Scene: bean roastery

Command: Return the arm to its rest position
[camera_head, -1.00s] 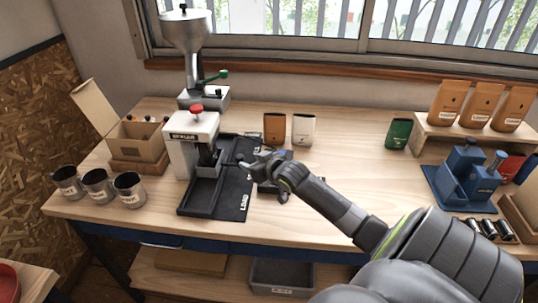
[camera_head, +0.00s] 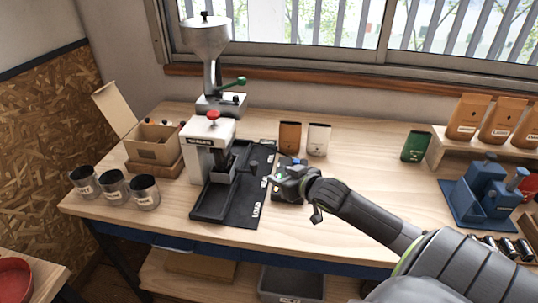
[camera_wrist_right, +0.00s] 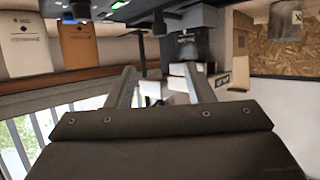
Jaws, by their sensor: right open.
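My right arm (camera_head: 380,215) comes in from the lower right over the workbench (camera_head: 345,175). Its gripper (camera_head: 276,183) is beside the right edge of the black mat, to the right of the white sealer machine (camera_head: 205,155). In the right wrist view the two fingers (camera_wrist_right: 160,85) are spread apart with nothing held between them. The wrist picture is turned over, with the brown and white bags along its top left. My left gripper is not in view.
A black mat (camera_head: 240,205) lies before the machine. A brown bag (camera_head: 290,137) and a white bag (camera_head: 318,140) stand behind my gripper. Metal cups (camera_head: 145,192) and an open box (camera_head: 152,145) are at left. A blue stand (camera_head: 468,205) and bag shelf (camera_head: 450,147) are at right.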

